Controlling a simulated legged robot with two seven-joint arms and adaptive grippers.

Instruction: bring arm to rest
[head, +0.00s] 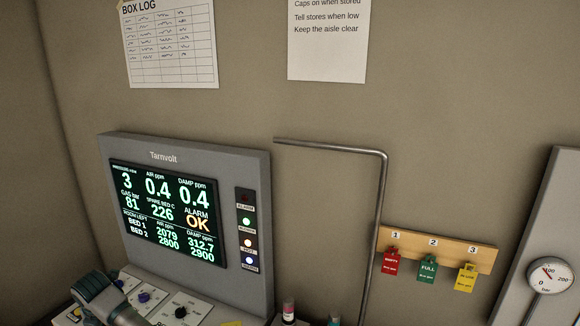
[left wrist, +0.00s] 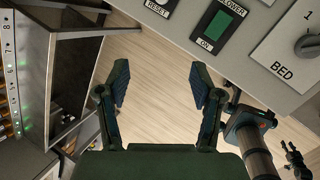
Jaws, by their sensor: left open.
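In the left wrist view my left gripper (left wrist: 159,88) is open. Its two dark fingers stand wide apart with nothing between them, and pale wood-look floor shows behind the gap. The fingers are close below the edge of a light control panel (left wrist: 262,68) and appear apart from it. In the head view a grey-teal part of my left arm (head: 98,293) shows at the lower left, in front of the control knobs. Its fingers are not visible there.
A Tarnvolt monitor (head: 260,178) reads ALARM OK. A bent pipe (head: 381,190), a tag board (head: 462,250) and a gauge (head: 550,276) are to its right. In the wrist view, a rack with green lights (left wrist: 22,75) stands left; open floor lies between rack and panel.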

